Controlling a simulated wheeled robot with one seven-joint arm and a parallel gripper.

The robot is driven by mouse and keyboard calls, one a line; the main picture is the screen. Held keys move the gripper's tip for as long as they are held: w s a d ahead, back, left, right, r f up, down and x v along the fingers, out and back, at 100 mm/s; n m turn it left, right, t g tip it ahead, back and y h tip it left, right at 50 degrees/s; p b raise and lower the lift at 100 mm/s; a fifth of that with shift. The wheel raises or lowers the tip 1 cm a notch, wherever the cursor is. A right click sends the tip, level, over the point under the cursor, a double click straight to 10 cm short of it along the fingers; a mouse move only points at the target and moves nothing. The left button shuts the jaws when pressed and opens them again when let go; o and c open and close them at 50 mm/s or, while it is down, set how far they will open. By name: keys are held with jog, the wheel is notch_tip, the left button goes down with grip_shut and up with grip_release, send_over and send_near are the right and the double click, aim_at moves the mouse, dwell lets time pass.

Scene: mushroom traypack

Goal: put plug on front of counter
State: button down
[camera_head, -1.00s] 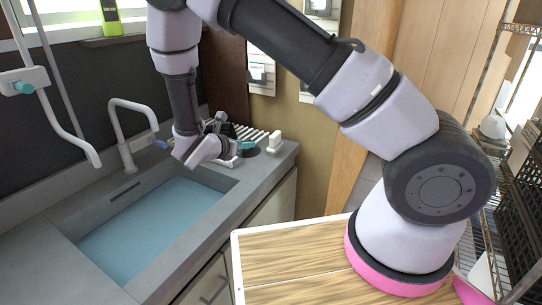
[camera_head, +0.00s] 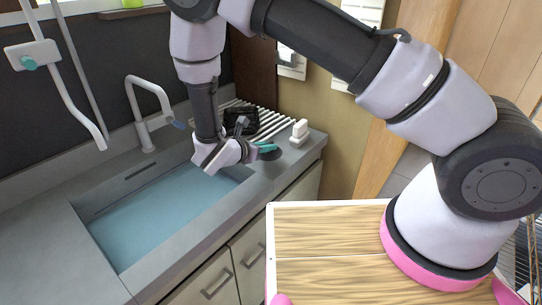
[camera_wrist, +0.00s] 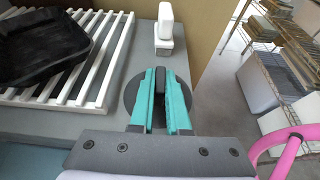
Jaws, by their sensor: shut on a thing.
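The plug is a dark round disc (camera_head: 270,153) with an upright black grip, at the right end of the counter (camera_head: 255,187) beside the sink. In the wrist view the disc (camera_wrist: 131,96) shows on both sides of my fingers. My gripper (camera_head: 264,146) has teal fingers, and in the wrist view (camera_wrist: 161,98) they are shut on the plug's grip. The disc is at or just above the counter surface; I cannot tell whether it touches.
A white dish rack (camera_wrist: 110,62) with a black tray (camera_wrist: 45,45) lies left of the plug. A small white upright object (camera_head: 299,132) stands behind. The water-filled sink (camera_head: 160,215) and faucet (camera_head: 150,95) are left. A wooden-topped surface (camera_head: 320,235) is close to my base.

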aim_at(268, 165)
jog(key=shift+f, duration=2.15)
jog(key=shift+f, duration=0.1)
jog(key=c, duration=0.9)
grip_release()
jog(key=shift+r, duration=0.2)
jog(key=v, duration=1.2)
